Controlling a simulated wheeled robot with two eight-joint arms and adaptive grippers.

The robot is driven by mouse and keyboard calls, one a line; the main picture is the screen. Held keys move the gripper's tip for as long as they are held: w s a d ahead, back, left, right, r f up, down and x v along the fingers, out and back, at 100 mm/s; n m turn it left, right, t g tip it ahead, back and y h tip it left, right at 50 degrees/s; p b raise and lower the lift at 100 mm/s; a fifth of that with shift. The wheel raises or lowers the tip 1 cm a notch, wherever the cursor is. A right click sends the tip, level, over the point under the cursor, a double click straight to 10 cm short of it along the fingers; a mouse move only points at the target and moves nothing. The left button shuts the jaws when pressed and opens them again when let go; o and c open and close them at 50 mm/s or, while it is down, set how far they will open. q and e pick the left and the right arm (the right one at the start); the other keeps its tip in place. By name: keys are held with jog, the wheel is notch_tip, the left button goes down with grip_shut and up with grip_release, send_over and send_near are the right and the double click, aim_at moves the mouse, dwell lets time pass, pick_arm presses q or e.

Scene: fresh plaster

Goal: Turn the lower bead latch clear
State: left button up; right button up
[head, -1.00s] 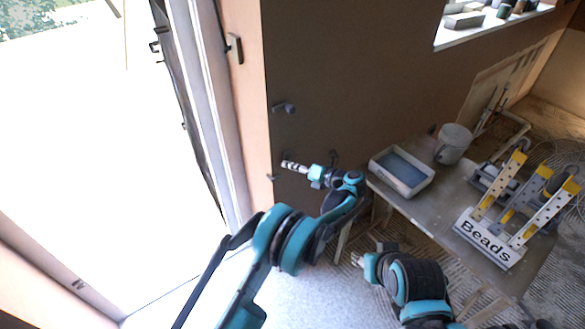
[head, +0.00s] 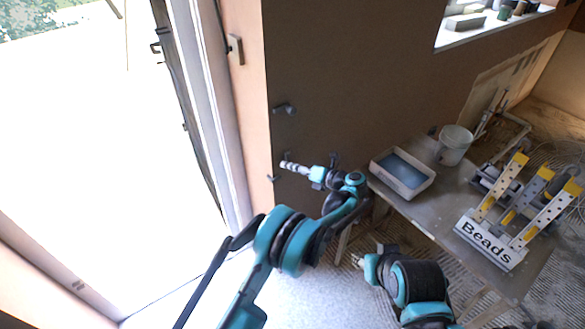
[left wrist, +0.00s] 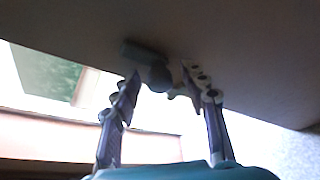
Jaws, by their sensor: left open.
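A dark grey latch (left wrist: 148,65), a rounded hub with a block-like lever, is on the brown panel in the left wrist view. It lies just beyond and between the fingertips of my left gripper (left wrist: 165,85), which is open; I cannot tell whether a finger touches it. In the head view my left gripper (head: 288,166) is close to the panel's left edge and hides most of the latch there. Another grey latch (head: 285,109) sits higher on the same panel. My right gripper (head: 358,261) is low, away from the panel; its jaw opening is too small to judge.
A bright doorway opening (head: 100,180) is at the left. At the right, a table (head: 425,208) holds a tray (head: 402,174) with bluish contents, a white bucket (head: 454,145) and a rack with a "Beads" sign (head: 490,241). The panel around the upper latch is clear.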

pick_arm(q)
jog(key=v, duration=1.1)
jog(key=shift+s+d+r, duration=0.2)
jog(key=shift+s+d, duration=0.05)
